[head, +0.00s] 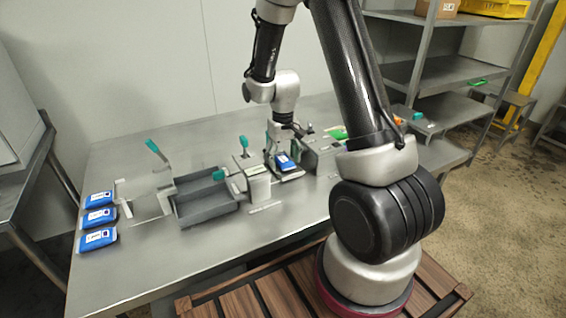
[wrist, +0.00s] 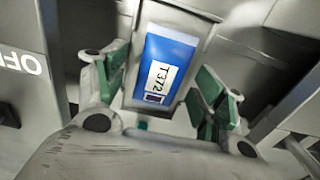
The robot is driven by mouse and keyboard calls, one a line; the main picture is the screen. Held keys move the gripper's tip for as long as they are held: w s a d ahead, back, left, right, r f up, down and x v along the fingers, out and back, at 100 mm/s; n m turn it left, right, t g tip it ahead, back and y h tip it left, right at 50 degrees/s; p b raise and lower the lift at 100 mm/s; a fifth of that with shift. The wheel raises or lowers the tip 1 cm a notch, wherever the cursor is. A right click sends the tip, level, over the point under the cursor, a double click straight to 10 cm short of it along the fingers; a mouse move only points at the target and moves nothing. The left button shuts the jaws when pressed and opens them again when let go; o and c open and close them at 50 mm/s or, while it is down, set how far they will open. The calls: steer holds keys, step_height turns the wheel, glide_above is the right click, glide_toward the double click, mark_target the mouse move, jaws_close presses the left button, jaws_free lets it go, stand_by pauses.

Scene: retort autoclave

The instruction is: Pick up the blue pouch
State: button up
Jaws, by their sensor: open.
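A blue pouch (head: 285,161) with a white label lies on a small grey stand between two grey boxes at the middle of the table. In the wrist view the same pouch (wrist: 163,66) shows the label T372. My gripper (head: 277,147) is just above it in the head view. In the wrist view my gripper (wrist: 160,92) has its green-padded fingers apart, one on each side of the pouch. Three more blue pouches (head: 98,218) lie in a column at the table's left end.
A grey tray (head: 205,205) with teal-handled parts stands left of the gripper. Grey boxes, one on the left (head: 256,184) and one on the right (head: 318,158), flank the stand closely. A metal shelf (head: 440,70) stands at the right. The table's front left is clear.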

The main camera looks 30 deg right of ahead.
steer(key=c, duration=1.1)
